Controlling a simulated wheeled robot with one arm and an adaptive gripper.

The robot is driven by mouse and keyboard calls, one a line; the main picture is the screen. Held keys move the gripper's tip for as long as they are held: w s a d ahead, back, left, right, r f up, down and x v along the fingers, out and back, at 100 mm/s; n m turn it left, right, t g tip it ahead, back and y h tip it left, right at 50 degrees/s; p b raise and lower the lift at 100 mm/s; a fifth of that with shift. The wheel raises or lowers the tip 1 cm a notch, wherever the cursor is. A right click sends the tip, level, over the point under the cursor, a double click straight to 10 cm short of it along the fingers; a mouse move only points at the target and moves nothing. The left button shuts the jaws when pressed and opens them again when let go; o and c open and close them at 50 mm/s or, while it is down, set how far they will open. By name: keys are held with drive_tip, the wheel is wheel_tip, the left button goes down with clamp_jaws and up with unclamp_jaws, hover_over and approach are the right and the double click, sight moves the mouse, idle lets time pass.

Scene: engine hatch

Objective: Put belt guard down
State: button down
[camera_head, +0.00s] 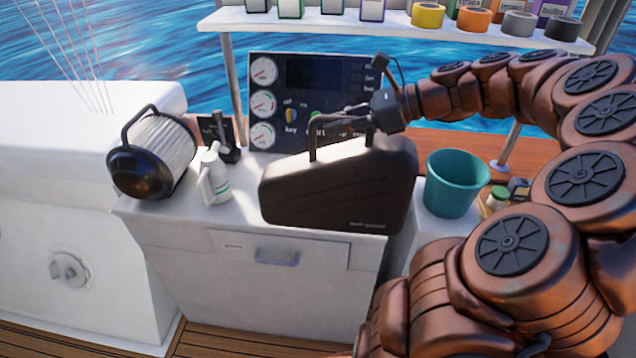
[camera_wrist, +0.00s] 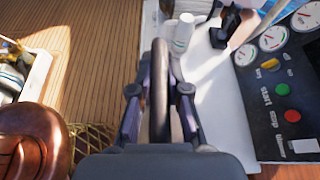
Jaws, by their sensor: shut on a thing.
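The belt guard (camera_head: 335,190) is a dark, box-shaped cover with a handle on top. In the head view it is upright at the front of the white counter (camera_head: 240,222), and its lower edge overlaps the counter's front edge. I cannot tell whether it touches the counter. My gripper (camera_head: 345,121) is at the guard's top, shut on its handle. In the wrist view the two fingers of my gripper (camera_wrist: 158,95) close around the dark handle bar (camera_wrist: 160,75). The guard's rear side is hidden.
A shelf (camera_head: 400,22) with tape rolls and boxes spans above.

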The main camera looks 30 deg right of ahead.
drive_tip(key=w+d+f+p, duration=0.2)
drive_tip(key=w+d, duration=0.1)
drive_tip(key=w, duration=0.4)
drive_tip(key=w+d+f+p, duration=0.3)
drive_tip(key=w, duration=0.4)
drive_tip(key=shift+w, duration=0.35)
idle(0.4)
drive_tip(key=c, duration=1.1)
unclamp_jaws()
drive_tip(key=shift+f, duration=0.1)
drive_tip(key=shift+c, duration=0.2)
drive_tip(key=b+v, duration=0.2)
drive_tip(key=v, duration=1)
